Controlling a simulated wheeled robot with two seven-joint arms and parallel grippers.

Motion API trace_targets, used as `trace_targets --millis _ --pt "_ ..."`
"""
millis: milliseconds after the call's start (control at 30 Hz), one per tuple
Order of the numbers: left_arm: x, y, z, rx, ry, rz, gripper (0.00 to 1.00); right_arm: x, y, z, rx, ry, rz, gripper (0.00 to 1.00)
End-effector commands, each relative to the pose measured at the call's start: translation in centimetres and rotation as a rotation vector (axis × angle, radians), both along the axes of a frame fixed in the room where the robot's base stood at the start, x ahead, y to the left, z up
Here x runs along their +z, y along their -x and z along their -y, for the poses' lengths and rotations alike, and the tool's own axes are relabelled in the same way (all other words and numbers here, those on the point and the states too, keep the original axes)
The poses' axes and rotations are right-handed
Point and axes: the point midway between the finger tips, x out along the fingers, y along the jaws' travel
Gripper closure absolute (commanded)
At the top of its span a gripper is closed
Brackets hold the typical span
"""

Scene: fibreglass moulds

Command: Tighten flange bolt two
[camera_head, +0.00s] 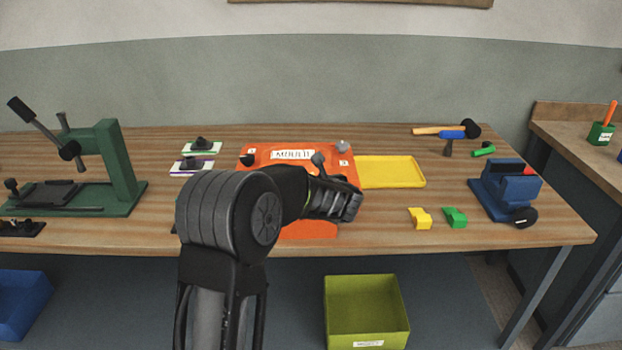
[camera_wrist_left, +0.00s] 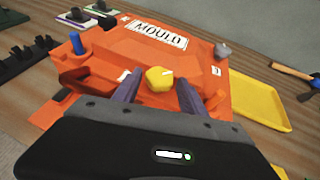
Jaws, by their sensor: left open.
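The orange mould (camera_head: 262,158) lies on the workbench with a white MOULD label; it also shows in the left wrist view (camera_wrist_left: 120,50). In the left wrist view a yellow bolt head (camera_wrist_left: 160,78) sits at its near flange, a blue bolt (camera_wrist_left: 77,43) stands at a left corner and a grey knob (camera_wrist_left: 222,50) at the far right corner. My left gripper (camera_wrist_left: 157,82) is open, its two fingers on either side of the yellow head; contact cannot be told. In the head view my left arm hides much of the mould and its near flange. My right gripper is not in view.
A yellow tray (camera_head: 400,172) lies right of the mould. A green press (camera_head: 118,165) stands left, a blue vise (camera_head: 508,192) right. A mallet (camera_head: 445,131) lies at the back, yellow (camera_head: 420,218) and green (camera_head: 455,217) blocks in front. A lime bin (camera_head: 366,310) is below.

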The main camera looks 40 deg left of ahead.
Motion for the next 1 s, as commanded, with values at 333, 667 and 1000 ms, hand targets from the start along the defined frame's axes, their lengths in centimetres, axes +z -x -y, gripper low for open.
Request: trace_targets --millis 333,667,1000 --pt "-0.07 -0.1 -0.11 0.0 0.0 0.0 0.56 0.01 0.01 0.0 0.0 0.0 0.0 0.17" --pt "-0.07 -0.09 -0.1 0.0 0.0 0.0 0.83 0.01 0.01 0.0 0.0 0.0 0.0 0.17" --pt "-0.12 -0.07 -0.1 -0.003 0.0 0.0 1.0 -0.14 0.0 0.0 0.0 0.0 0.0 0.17"
